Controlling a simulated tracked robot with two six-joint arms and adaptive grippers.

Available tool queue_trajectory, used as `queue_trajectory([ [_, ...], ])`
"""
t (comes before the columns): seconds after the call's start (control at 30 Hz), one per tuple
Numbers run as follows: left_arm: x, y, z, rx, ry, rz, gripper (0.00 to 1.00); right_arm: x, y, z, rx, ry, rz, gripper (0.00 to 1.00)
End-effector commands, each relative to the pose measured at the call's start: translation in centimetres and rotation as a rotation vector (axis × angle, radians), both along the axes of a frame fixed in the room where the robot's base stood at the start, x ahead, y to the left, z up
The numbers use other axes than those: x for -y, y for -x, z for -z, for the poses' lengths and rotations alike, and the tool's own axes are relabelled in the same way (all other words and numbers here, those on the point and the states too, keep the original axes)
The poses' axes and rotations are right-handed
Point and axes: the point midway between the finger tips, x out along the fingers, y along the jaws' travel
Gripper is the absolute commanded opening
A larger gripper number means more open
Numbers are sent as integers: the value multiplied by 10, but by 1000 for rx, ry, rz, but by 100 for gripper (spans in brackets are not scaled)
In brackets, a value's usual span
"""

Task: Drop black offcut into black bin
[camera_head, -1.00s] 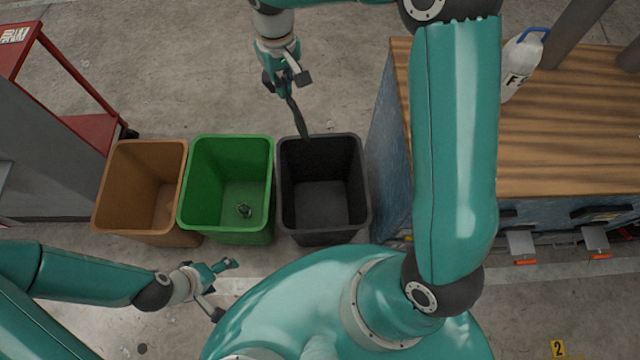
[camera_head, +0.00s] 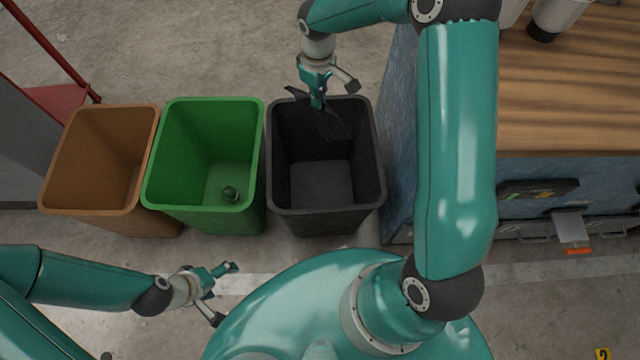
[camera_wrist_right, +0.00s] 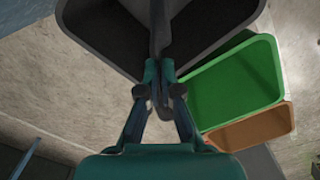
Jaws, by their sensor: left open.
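The black bin (camera_head: 325,224) stands at the right end of a row of three bins, open at the top. My right gripper (camera_head: 318,100) is over the bin's far part in the head view. It is shut on the black offcut (camera_head: 328,125), a thin dark strip that hangs down over the bin opening. In the right wrist view the offcut (camera_wrist_right: 160,30) sits between the fingertips (camera_wrist_right: 160,75), with the black bin (camera_wrist_right: 100,25) behind it. My left gripper (camera_head: 222,292) is open and empty, low over the floor in front of the green bin.
A brown bin (camera_head: 92,212) is further left. A wooden-topped workbench (camera_head: 560,100) stands at the right. Concrete floor lies behind the bins.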

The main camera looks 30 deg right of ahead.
Motion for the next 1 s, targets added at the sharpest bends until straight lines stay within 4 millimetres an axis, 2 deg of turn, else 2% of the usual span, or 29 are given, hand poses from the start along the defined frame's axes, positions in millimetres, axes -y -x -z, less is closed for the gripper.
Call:
queue_trajectory([
  [0.03, 0, 0, 29, 0, 0, 0, 84, 5, 1, 34, -1, -1, -13, 0],
  [0.2, 0, 0, 66, 0, 0, 0, 84, 18, 4, 83, 0, -1, -65, 0],
  [0.3, 0, 0, 80, 0, 0, 0, 84, 22, 6, 102, 0, -2, -88, 0],
  [0.4, 0, 0, 88, 0, 0, 0, 84, 26, 7, 113, -1, -2, -103, 0],
  [0.67, 0, 0, 98, 0, 0, 0, 84, 28, 8, 127, 0, -2, -114, 0],
  [1.0, 0, 0, 126, 0, 0, 0, 84, 28, 8, 164, -1, -2, -115, 0],
])
